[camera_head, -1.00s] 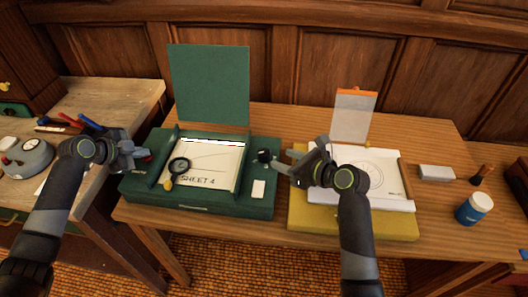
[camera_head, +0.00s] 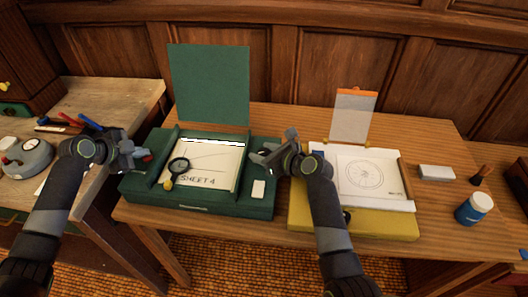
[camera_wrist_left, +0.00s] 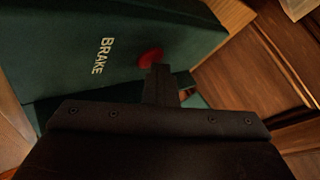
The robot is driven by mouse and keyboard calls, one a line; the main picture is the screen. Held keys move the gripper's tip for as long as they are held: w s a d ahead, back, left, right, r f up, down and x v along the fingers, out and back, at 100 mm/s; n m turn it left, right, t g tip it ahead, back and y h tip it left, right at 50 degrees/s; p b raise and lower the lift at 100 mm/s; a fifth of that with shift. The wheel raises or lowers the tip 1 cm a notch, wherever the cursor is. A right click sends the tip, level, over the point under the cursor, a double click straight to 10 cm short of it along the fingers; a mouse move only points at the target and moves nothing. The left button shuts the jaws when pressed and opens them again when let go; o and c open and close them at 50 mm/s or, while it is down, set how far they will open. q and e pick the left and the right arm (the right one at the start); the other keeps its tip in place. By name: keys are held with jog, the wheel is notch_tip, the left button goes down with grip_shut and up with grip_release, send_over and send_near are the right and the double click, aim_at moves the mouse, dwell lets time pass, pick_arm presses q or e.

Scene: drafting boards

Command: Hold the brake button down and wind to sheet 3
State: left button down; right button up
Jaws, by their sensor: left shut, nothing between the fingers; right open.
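The green drafting box (camera_head: 225,207) has a window showing a sheet (camera_head: 215,160) marked SHEET 4. The red brake button (camera_wrist_left: 151,56) is on the box's left side, beside the word BRAKE (camera_wrist_left: 103,56); a bit of red also shows in the head view (camera_head: 148,159). My left gripper (camera_head: 138,153) is shut and empty. Its tip (camera_wrist_left: 158,72) is right at the button; I cannot tell whether the button is pressed. My right gripper (camera_head: 266,157) is open over the box's right side, where it hides the dark winding knob.
The green lid (camera_head: 209,85) stands open behind. A yellow board (camera_head: 370,224) with a wheel drawing (camera_head: 360,174) is at right. A blue jar (camera_head: 474,209) and white block (camera_head: 437,172) stand further right. A side table (camera_head: 110,98) is at left.

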jog(key=c, duration=0.7)
jog(key=shift+g, duration=0.3)
jog(key=n+g+y, duration=0.2)
jog(key=n+g, duration=0.1)
jog(key=n, duration=0.1)
jog(key=shift+g, duration=0.3)
jog(key=shift+f+n+g+y, duration=0.15)
jog(key=shift+n+g+y, duration=0.45)
jog(key=shift+n+g, duration=1.95)
jog(key=shift+s+n+g, duration=0.15)
jog(key=shift+n+g, duration=0.1)
jog(key=shift+g, duration=0.4)
jog(key=o, duration=0.7)
jog(key=shift+c, duration=0.2)
jog(key=shift+o, duration=0.2)
